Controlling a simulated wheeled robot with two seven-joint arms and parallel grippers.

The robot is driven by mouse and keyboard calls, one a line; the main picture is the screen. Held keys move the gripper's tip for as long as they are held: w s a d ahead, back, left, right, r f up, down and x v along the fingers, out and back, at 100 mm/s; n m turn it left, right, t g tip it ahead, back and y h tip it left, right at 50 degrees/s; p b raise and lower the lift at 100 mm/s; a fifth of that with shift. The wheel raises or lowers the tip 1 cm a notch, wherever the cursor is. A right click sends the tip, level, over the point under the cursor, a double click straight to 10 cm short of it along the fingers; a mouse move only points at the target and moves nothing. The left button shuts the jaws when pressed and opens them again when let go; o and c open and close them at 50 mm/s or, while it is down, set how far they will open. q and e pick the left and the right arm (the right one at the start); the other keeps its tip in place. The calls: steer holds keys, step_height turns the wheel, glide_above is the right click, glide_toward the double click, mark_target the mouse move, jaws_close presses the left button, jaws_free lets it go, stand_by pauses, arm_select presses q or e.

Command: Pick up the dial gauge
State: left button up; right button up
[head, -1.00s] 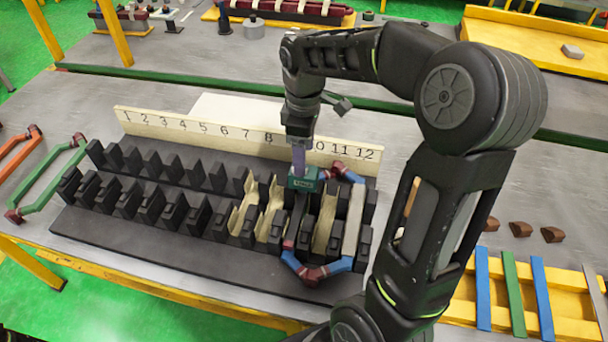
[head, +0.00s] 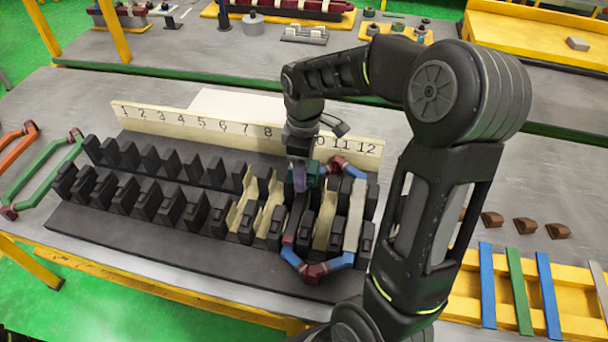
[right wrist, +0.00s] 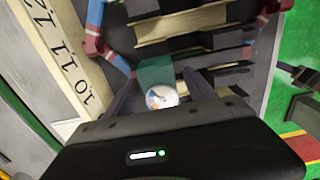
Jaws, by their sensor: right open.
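The dial gauge (right wrist: 161,96) shows a round white face in the right wrist view, in front of a teal block (right wrist: 155,71). My right gripper (right wrist: 160,88) is open, with one finger on each side of the gauge; I cannot tell whether they touch it. In the head view, my right gripper (head: 301,178) is low over the slotted black stator block, near numbers 9 and 10. There the teal part (head: 315,173) shows beside the fingers, and the gauge face is hidden. My left gripper is out of view.
The black slotted block (head: 120,250) has a numbered board (head: 195,123) behind it. A red and blue coil (head: 342,262) sits in its right slots. Green (head: 45,178) and orange coils lie at left. Brown wedges (head: 525,227) and a yellow rack (head: 465,308) are at right.

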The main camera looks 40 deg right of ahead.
steer(key=shift+r, duration=0.1)
steer(key=shift+c, duration=0.5)
jaws_close()
stand_by(0.4)
